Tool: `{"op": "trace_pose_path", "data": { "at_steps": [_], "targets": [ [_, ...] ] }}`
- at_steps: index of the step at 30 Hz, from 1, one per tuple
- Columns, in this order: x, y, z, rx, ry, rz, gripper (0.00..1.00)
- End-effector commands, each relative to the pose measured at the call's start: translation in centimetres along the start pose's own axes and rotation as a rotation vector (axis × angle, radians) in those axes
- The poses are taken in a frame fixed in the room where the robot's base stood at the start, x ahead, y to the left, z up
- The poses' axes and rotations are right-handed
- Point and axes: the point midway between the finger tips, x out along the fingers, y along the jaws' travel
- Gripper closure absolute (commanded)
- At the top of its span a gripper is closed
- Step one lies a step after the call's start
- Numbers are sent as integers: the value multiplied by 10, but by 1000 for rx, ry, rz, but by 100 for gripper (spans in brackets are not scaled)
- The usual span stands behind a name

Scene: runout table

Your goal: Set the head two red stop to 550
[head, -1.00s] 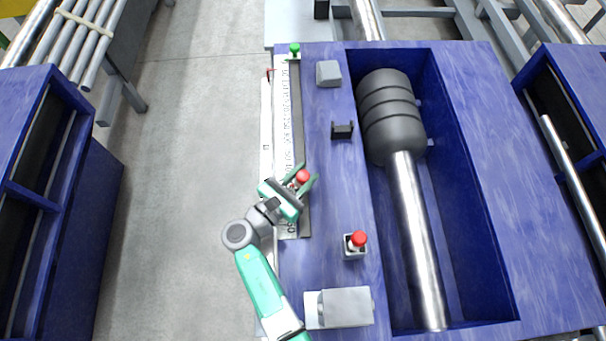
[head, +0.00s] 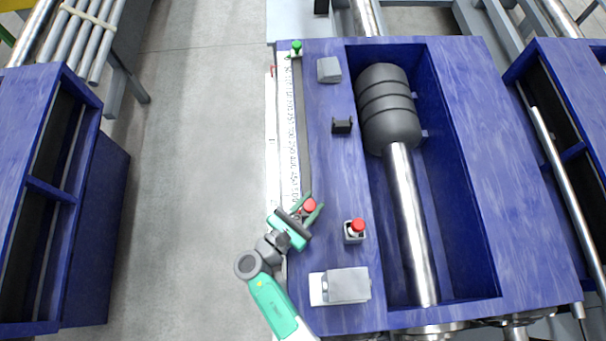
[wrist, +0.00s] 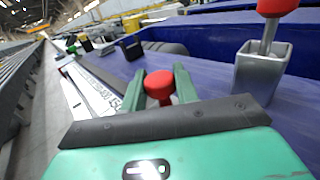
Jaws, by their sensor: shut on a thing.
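My gripper (head: 306,207) is shut on the red stop (head: 309,205), a round red knob on the slotted scale, near the scale's lower end. In the wrist view the red stop (wrist: 159,85) sits between the two green fingers. The white scale (head: 288,130) runs along the left edge of the blue table, with printed numbers too small to read surely at the stop. A green stop (head: 296,47) is at the scale's far end. The scale marks under the stop are hidden by my gripper.
A red-topped lever on a grey box (head: 355,230) stands right of my gripper, also large in the wrist view (wrist: 265,60). A grey block (head: 342,286) sits nearer. A black bracket (head: 342,125) and the recess with a dark ribbed roller (head: 388,110) lie farther off.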

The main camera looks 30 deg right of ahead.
Motion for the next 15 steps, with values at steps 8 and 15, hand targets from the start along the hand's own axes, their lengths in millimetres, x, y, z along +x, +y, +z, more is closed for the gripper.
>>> {"op": "trace_pose_path", "data": {
  "at_steps": [8,15],
  "targets": [
    [-1,0,1,1,-4,-1,50],
    [-2,0,1,0,-3,0,50]
  ]
}}
